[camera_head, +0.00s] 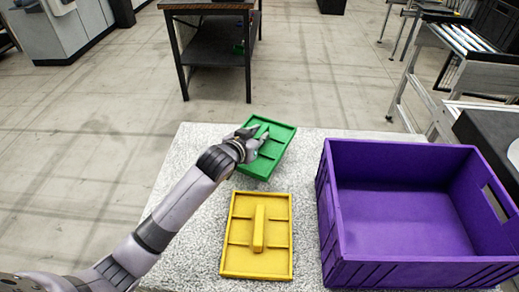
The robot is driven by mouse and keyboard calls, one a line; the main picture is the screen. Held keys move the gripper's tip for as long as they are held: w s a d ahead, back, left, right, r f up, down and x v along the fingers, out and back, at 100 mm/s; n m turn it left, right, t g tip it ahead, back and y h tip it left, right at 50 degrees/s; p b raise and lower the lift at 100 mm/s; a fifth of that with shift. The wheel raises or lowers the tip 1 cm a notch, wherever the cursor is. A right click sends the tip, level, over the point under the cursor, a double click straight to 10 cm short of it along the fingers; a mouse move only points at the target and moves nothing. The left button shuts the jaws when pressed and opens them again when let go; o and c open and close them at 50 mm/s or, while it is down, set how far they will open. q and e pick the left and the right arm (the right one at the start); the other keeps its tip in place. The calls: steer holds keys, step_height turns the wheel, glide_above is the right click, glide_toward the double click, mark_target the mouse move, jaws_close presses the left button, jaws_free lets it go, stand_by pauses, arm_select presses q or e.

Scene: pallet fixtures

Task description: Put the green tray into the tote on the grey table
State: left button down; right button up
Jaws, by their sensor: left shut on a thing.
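The green tray (265,163) is at the far side of the speckled grey table (200,250), turned at an angle. My left gripper (256,138) is over its middle and shut on it; the gripper hides the part it grips. I cannot tell whether the tray touches the table. The purple tote (362,262) stands open at the right of the table and looks empty. My right gripper is not in view.
A yellow tray (235,262) with a raised middle bar lies on the table between my left arm and the tote. A dark workbench (210,50) stands beyond the table. A roller conveyor (455,70) is at the back right.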

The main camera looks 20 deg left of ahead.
arm_select(q)
steer(key=shift+f, duration=2.65)
steer(key=shift+f, duration=0.15)
steer(key=c, duration=1.5)
jaws_free()
